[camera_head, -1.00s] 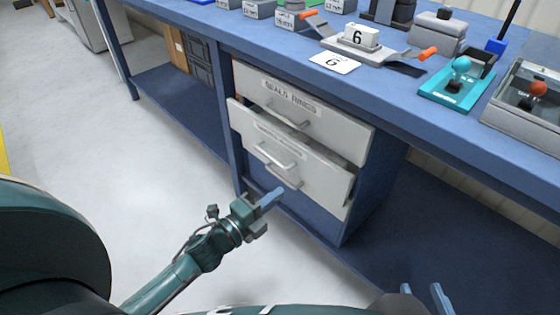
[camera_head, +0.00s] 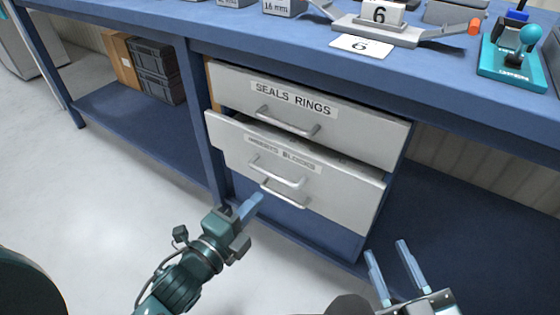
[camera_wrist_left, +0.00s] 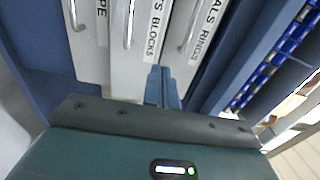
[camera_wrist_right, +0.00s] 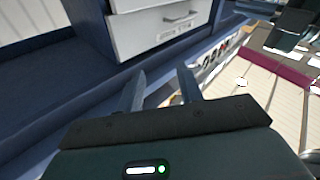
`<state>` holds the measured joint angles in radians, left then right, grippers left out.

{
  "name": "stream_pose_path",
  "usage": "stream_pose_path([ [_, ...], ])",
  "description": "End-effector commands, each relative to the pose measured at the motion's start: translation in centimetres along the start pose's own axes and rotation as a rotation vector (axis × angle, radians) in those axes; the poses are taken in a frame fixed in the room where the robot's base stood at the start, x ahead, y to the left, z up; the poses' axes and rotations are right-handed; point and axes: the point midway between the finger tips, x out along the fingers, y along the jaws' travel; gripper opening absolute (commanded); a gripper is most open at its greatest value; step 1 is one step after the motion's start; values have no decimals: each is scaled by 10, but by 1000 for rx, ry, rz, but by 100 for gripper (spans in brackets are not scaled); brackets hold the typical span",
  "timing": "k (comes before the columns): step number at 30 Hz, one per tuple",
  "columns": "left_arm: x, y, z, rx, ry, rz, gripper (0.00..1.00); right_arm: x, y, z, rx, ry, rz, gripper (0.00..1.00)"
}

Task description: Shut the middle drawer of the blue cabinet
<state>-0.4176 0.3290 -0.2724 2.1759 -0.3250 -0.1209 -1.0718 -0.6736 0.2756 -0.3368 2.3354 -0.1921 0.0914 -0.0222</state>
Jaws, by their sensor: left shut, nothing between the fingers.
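The blue cabinet (camera_head: 335,236) holds pale grey drawers under the bench top. The middle drawer (camera_head: 340,182), whose label ends in "BLOCKS", stands out past the top drawer (camera_head: 355,127), labelled "SEALS RINGS". The middle drawer's handle (camera_head: 278,175) shows above a lower handle (camera_head: 285,195). My left gripper (camera_head: 256,200) is shut and empty, low in front of the drawers. In the left wrist view its fingers (camera_wrist_left: 160,72) point at the drawer fronts near the "BLOCKS" label; contact cannot be told. My right gripper (camera_head: 387,248) is open and empty, below and right of the drawers.
The blue bench top (camera_head: 300,38) overhangs the drawers and carries a number 6 block (camera_head: 380,14) and a teal joystick unit (camera_head: 512,65). Dark crates (camera_head: 158,72) sit on the lower shelf at left. The floor (camera_head: 110,190) in front is clear.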

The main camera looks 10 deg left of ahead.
Motion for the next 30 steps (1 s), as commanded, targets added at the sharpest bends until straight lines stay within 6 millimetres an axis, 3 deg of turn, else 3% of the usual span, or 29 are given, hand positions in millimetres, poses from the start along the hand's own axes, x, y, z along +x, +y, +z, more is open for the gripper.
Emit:
stream_pose_path([
  [7,18,-1,0,1,0,-5,0,1,-1,1,6,11,-2,36],
  [21,106,1,-1,-1,0,-4,0,4,-3,4,59,41,-5,36],
  [30,137,0,-1,0,0,-2,0,5,-6,4,97,54,-10,36],
])
